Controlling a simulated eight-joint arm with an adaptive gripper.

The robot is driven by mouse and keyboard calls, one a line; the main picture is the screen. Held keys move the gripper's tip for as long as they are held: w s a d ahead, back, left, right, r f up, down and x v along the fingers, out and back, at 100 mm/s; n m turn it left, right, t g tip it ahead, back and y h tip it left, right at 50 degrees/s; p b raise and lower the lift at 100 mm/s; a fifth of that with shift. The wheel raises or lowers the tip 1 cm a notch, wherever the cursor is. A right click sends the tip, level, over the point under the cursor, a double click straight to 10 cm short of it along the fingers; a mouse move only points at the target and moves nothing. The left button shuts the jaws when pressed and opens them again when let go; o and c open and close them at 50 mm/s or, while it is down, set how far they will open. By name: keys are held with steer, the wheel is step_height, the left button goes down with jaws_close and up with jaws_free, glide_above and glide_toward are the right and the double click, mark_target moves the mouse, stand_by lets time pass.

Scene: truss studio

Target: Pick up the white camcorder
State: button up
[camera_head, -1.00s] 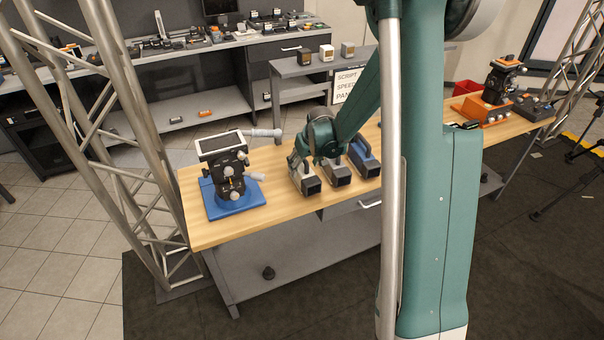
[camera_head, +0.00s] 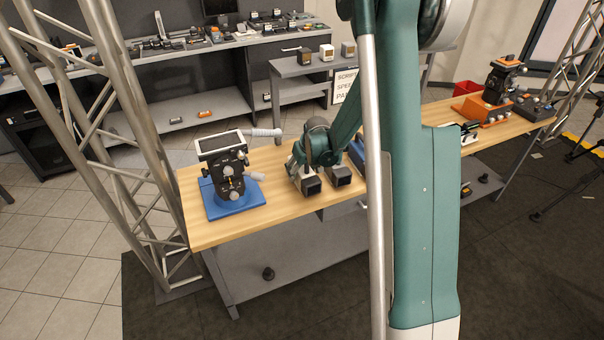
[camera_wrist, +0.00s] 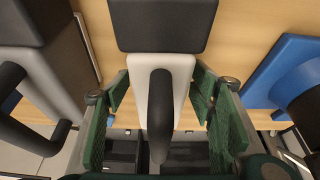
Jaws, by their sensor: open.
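The white camcorder (camera_wrist: 184,80) shows in the wrist view with a white body, a black carry handle and a dark end block. In the head view only its dark end and part of its side (camera_head: 310,186) show below my gripper (camera_head: 305,165). In the wrist view my open gripper (camera_wrist: 160,88) has one green finger on each side of the white body. A narrow gap shows beside the body, so the fingers do not look closed on it. The camcorder rests on the wooden tabletop (camera_head: 275,205). In the head view my arm hides much of it.
A grey camcorder (camera_head: 339,178) stands close beside the white one; it fills the left of the wrist view (camera_wrist: 62,85). A blue one (camera_head: 357,152) is partly behind my arm. A black camera rig on a blue base (camera_head: 247,200) stands at left. Tabletop lies clear between.

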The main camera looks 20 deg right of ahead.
jaws_close()
stand_by(0.4)
steer(key=shift+r, duration=0.25)
step_height(320, 180, up, 28)
steer(key=p, duration=0.3)
steer(key=shift+f, duration=0.2)
stand_by(0.7)
stand_by(0.5)
